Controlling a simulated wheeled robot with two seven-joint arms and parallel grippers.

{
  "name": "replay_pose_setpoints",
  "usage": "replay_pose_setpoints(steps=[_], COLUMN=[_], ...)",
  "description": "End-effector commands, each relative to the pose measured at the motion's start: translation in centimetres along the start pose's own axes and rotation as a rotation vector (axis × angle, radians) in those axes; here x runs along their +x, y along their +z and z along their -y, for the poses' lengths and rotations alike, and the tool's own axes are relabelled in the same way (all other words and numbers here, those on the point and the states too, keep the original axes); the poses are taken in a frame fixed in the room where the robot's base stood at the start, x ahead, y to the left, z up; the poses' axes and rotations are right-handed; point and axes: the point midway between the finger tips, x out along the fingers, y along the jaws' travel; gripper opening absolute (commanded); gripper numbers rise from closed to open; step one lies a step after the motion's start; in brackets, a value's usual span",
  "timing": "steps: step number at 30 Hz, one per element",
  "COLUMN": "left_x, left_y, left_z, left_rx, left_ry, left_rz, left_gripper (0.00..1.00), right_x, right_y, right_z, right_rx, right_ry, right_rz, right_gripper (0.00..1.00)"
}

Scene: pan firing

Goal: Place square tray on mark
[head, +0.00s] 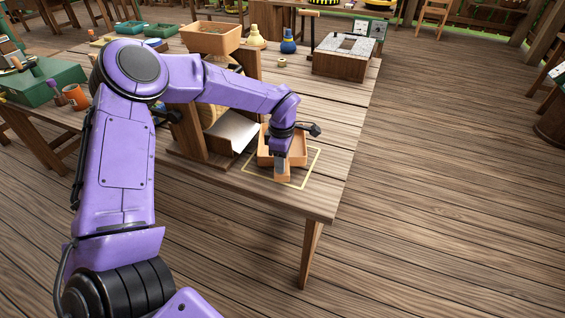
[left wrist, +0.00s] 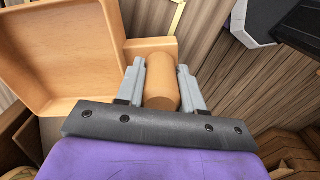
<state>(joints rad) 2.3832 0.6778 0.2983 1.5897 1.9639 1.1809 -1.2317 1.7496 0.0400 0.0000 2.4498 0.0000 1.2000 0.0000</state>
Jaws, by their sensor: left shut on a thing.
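The square tray (head: 297,152) is a shallow orange-brown wooden box with a short handle. In the head view it is at the table's near right corner, within or just over the yellow outlined mark (head: 311,166). My left gripper (head: 281,165) points down at the tray's near side. In the left wrist view its two grey fingers (left wrist: 161,85) are shut on the tray's round handle (left wrist: 160,80), with the tray (left wrist: 62,50) at the upper left. Part of the mark's yellow line (left wrist: 178,14) shows beyond the tray. Whether the tray touches the table I cannot tell. My right gripper is out of view.
A wooden stand with a sloped metal sheet (head: 232,132) is close left of the tray. A wooden box with a grey top (head: 343,56), a blue bottle (head: 288,42) and a tan bin (head: 210,37) stand farther back. The table's right side between is clear.

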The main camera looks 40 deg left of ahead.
Motion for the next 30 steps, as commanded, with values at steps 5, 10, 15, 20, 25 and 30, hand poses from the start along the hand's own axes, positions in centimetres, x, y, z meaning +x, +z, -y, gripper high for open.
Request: replay_pose_setpoints(steps=[5,10,15,20,25,30], left_x=[1.6,1.7,2.1,2.0,1.9,-0.3], left_y=[0.1,0.1,0.1,0.1,0.1,0.1], left_z=[0.0,0.0,0.1,0.1,0.1,0.0], left_rx=[0.0,0.0,0.0,0.0,0.0,0.0], left_ry=[0.0,0.001,-0.001,-0.001,0.0,0.004], left_rz=[0.0,0.001,0.001,0.001,0.0,0.003], left_gripper=[0.0,0.0,0.43,0.62,0.62,0.62], right_x=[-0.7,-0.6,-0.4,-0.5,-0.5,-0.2], right_y=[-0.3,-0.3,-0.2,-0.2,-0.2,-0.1], right_z=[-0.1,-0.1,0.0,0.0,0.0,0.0], right_rx=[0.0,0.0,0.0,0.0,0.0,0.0], right_ry=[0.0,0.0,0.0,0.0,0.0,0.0], right_rz=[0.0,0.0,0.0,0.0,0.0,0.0], right_gripper=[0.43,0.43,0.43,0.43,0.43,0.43])
